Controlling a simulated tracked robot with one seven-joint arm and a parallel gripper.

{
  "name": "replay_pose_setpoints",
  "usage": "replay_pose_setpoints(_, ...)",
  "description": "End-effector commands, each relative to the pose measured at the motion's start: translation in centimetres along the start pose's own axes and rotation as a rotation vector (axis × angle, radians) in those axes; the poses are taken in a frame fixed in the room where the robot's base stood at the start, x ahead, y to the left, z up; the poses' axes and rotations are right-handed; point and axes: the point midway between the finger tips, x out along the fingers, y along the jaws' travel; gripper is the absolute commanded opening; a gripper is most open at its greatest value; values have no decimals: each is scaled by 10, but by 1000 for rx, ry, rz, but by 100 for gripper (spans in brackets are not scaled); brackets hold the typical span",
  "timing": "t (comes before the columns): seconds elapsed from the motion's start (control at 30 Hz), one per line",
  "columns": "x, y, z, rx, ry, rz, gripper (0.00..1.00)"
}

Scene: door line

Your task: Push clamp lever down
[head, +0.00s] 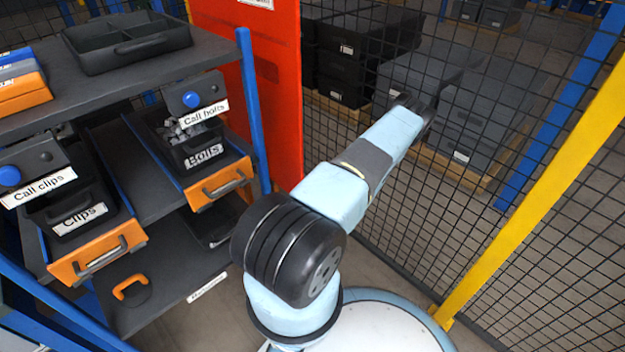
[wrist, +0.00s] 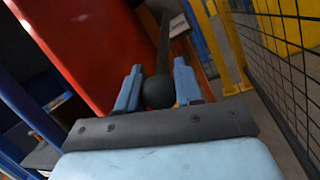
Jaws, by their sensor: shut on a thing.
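In the wrist view, the clamp lever shows as a dark bar (wrist: 164,42) running away toward the top, with a round black knob (wrist: 158,92) at its near end. My gripper (wrist: 158,78) has its two light blue fingers on either side of the knob, shut on it. The far end of the lever and its clamp are not clear. In the head view, my arm reaches toward the mesh fence, and neither the lever nor my fingertips can be made out.
A red panel (head: 246,75) stands behind the shelf rack (head: 125,50). The rack holds a Bolts bin (head: 205,152) and a Clips bin (head: 82,215). A mesh fence (head: 530,200) with a yellow post (head: 540,190) closes off the right; dark crates stand behind it.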

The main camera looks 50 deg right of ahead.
Motion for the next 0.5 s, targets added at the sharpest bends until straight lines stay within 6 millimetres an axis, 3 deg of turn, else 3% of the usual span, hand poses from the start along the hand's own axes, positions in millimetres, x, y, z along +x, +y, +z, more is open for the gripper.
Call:
replay_pose_setpoints(0.13, 0, -1, 0, -1, 0, -1, 0)
replay_pose_setpoints(0.17, 0, -1, 0, -1, 0, -1, 36)
replay_pose_setpoints(0.4, 0, -1, 1, -2, 0, -1, 59)
replay_pose_setpoints(0.5, 0, -1, 1, -2, -1, -1, 60)
